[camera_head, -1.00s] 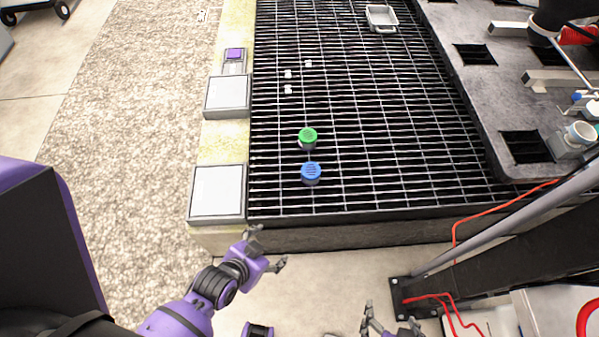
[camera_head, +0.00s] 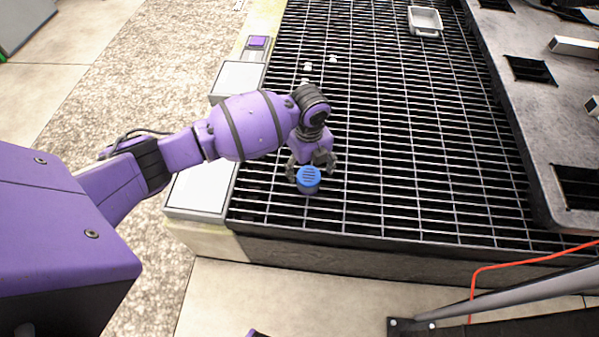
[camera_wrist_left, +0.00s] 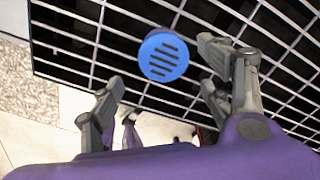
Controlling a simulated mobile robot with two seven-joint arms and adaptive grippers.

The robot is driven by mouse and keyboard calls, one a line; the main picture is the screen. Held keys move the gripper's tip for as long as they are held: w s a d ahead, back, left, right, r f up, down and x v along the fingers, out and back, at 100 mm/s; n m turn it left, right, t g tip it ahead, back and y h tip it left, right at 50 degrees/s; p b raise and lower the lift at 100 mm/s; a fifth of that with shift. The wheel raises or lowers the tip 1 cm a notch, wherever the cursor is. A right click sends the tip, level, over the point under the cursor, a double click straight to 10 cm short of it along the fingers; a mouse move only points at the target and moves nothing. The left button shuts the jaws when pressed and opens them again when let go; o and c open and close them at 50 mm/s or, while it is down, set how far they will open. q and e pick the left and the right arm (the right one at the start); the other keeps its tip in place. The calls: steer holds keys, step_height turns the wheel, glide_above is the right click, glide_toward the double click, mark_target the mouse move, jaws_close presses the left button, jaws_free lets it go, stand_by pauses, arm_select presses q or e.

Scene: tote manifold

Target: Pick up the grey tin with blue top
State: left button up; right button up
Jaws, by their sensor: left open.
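The grey tin with blue top (camera_head: 308,180) stands upright on the dark grating near its front edge. Its slotted blue lid also shows in the left wrist view (camera_wrist_left: 163,57), with a little of the grey side. My left gripper (camera_head: 311,168) is open just behind and above the tin in the head view, with a fingertip to each side of the lid. In the left wrist view the open fingers (camera_wrist_left: 160,80) have the lid between and beyond them, nearer the right finger. I cannot tell whether either finger touches it. My right gripper is not clearly seen.
A grey tray (camera_head: 425,22) and small white pieces (camera_head: 308,67) lie on the grating farther back. Pale pads (camera_head: 200,190) line its left side. A dark slab (camera_head: 545,110) with square holes stands at right. The grating right of the tin is clear.

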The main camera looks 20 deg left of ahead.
mark_target(309, 176)
arm_select(q)
steer(key=shift+w+a+f, duration=0.1)
steer(key=shift+f, duration=0.15)
steer(key=f, duration=0.2)
steer(key=f+b, duration=0.1)
steer(key=f, duration=0.3)
steer(key=shift+w+f, duration=0.25)
steer(key=shift+f, duration=0.15)
steer(key=shift+c, duration=0.5)
steer(key=c, duration=1.2)
